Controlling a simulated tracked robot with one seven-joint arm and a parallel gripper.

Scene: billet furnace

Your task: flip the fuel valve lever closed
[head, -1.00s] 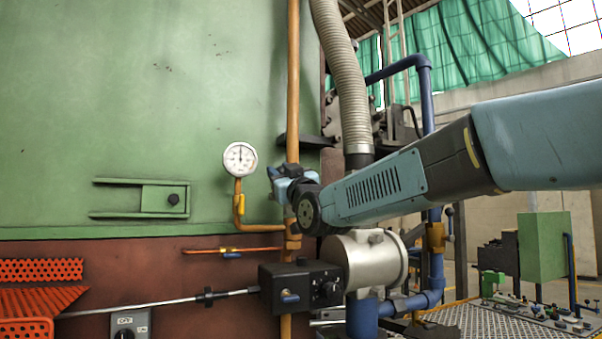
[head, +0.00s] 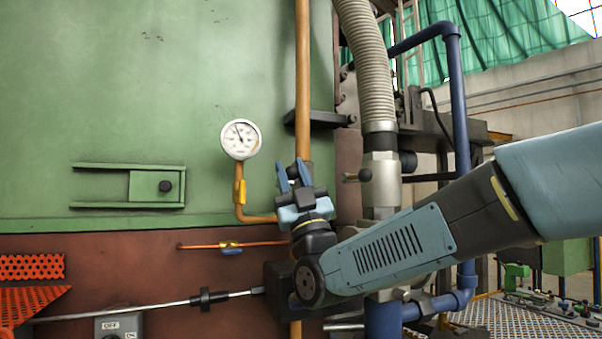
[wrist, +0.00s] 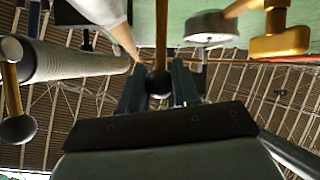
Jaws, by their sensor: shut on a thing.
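My gripper (head: 293,172) points up in front of the vertical orange pipe (head: 302,70), its two blue fingers close together. In the wrist view my gripper (wrist: 158,72) has a dark round knob, the end of the fuel valve lever (wrist: 158,83), between its fingers. It is shut on this knob. The lever's shaft runs away behind the knob. The valve body on the pipe is mostly hidden by my gripper and wrist in the head view.
A white gauge (head: 240,139) with a yellow valve (head: 239,190) stands left of my gripper. A second black-knobbed lever (head: 364,175) sticks out from the silver fitting (head: 381,185) under the grey hose (head: 364,60). A control rod (head: 230,296) lies below left.

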